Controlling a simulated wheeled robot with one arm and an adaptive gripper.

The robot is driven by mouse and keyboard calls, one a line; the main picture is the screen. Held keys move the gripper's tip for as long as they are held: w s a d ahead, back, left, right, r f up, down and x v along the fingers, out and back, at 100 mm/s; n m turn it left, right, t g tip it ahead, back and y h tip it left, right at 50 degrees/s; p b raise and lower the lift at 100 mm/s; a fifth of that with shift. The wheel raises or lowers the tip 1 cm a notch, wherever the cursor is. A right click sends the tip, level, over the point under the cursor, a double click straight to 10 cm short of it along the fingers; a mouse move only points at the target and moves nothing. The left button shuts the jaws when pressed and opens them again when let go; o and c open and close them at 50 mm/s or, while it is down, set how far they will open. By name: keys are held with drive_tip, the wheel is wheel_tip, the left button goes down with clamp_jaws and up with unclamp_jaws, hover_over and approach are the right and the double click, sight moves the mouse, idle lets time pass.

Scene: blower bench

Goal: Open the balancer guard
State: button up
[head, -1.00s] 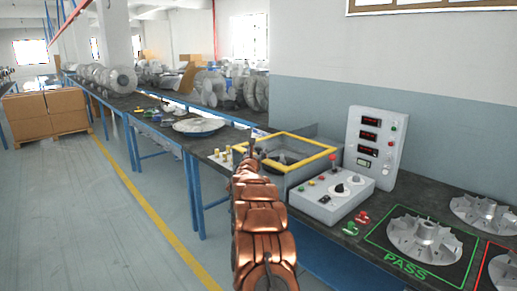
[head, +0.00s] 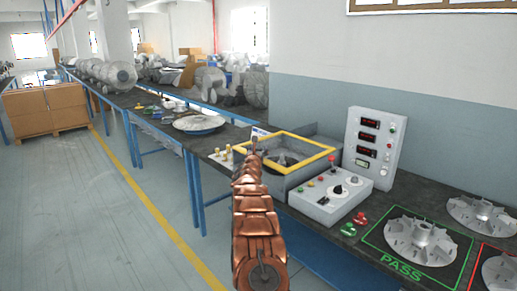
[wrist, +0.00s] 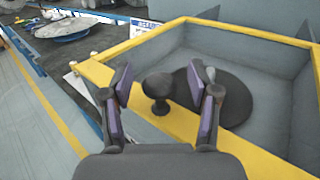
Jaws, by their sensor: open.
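The balancer guard (head: 290,139) is a yellow frame lying flat on top of a grey box-shaped housing on the bench. It also shows in the wrist view (wrist: 252,37), where a dark round rotor plate sits inside the housing. A dark knob on a short stem (wrist: 158,86) stands on the guard's near edge. My gripper (wrist: 160,82) is open, with one finger on either side of the knob in the picture. I cannot tell whether either finger touches it. In the head view my gripper (head: 254,143) is at the guard's near left corner, small and partly merged with it.
A grey control box (head: 331,197) with knobs and a tall display panel (head: 375,143) stand right of the housing. Bladed impellers (head: 420,241) lie on the bench at right. A round metal disc (head: 198,123) lies at left.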

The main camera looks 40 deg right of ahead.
drive_tip(key=shift+w, duration=0.1)
idle(0.3)
clamp_jaws()
idle(0.4)
